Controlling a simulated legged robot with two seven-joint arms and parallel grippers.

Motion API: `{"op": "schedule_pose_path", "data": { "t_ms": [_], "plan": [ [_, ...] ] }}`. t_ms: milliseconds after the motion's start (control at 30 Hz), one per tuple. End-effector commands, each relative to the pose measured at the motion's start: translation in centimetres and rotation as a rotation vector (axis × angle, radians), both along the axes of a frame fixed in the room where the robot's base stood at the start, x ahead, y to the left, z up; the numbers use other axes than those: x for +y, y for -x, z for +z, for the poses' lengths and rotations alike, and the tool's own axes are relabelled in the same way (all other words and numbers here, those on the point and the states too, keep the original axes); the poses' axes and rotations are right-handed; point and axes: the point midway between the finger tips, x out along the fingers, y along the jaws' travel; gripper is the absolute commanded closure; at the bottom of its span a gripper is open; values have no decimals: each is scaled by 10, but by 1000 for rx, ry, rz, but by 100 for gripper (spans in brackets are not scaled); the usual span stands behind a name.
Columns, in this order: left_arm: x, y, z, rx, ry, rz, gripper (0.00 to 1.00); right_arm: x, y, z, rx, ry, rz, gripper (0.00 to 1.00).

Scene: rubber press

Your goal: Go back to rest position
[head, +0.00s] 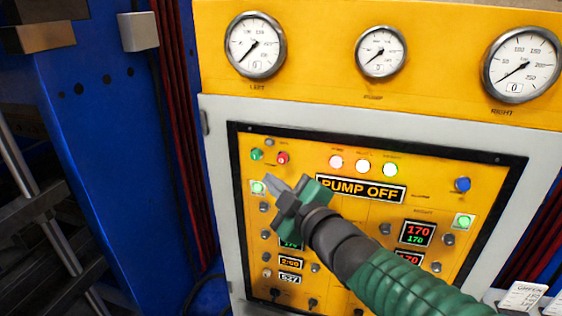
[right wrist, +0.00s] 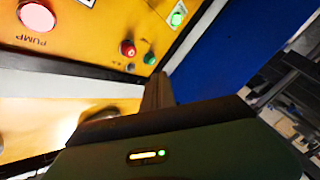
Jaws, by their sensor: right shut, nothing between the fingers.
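My right gripper (head: 272,184) is in front of the yellow control panel (head: 330,268) in the head view, its green arm coming in from the lower right. Its fingers are shut with nothing between them. The fingertips lie close to a lit green button (head: 258,187) in the picture; I cannot tell whether they touch it. In the right wrist view the closed fingers (right wrist: 158,88) point toward the panel, near a red button (right wrist: 127,48) and a lit green button (right wrist: 178,17). My left gripper is not in view.
Three round gauges, left (head: 255,46), middle (head: 381,52) and right (head: 522,64), sit above the panel. A display reads PUMP OFF (head: 361,188). A blue press frame (head: 90,140) stands at the left, with red cables (head: 178,130) beside it. White tags (head: 524,297) show at lower right.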

Motion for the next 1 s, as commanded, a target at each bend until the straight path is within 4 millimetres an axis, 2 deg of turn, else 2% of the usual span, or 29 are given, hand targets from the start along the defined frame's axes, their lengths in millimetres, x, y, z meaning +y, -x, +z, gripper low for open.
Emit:
{"op": "schedule_pose_path", "data": {
  "t_ms": [133, 167, 233, 267, 367, 400, 467, 500, 567, 600, 700, 800, 833, 900, 1000],
  "plan": [
    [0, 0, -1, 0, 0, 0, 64, -4, -1, -7, 18, -3, -12, 100],
    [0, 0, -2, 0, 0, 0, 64, -8, -2, -15, 38, -6, -24, 100],
    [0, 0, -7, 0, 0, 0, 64, -24, -3, -45, 121, -22, -76, 100],
    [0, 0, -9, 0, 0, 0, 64, -34, -3, -64, 172, -34, -110, 100],
    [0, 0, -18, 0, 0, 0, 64, -75, 7, -140, 387, -87, -253, 100],
    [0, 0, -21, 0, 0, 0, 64, -93, 16, -172, 481, -111, -319, 100],
    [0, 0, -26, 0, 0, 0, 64, -117, 35, -219, 621, -153, -419, 100],
    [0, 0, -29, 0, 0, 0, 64, -133, 52, -249, 715, -181, -488, 100],
    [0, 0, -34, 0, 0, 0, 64, -153, 81, -291, 854, -226, -594, 100],
    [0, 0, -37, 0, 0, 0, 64, -164, 103, -317, 946, -255, -662, 100],
    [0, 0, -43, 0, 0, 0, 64, -183, 159, -368, 1147, -325, -821, 100],
    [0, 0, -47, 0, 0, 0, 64, -191, 201, -396, 1287, -376, -934, 100],
    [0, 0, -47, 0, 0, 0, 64, -192, 210, -401, 1315, -386, -956, 100],
    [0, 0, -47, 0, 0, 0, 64, -193, 222, -407, 1355, -401, -988, 100],
    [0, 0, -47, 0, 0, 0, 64, -193, 227, -408, 1369, -406, -999, 100]
  ]
}}
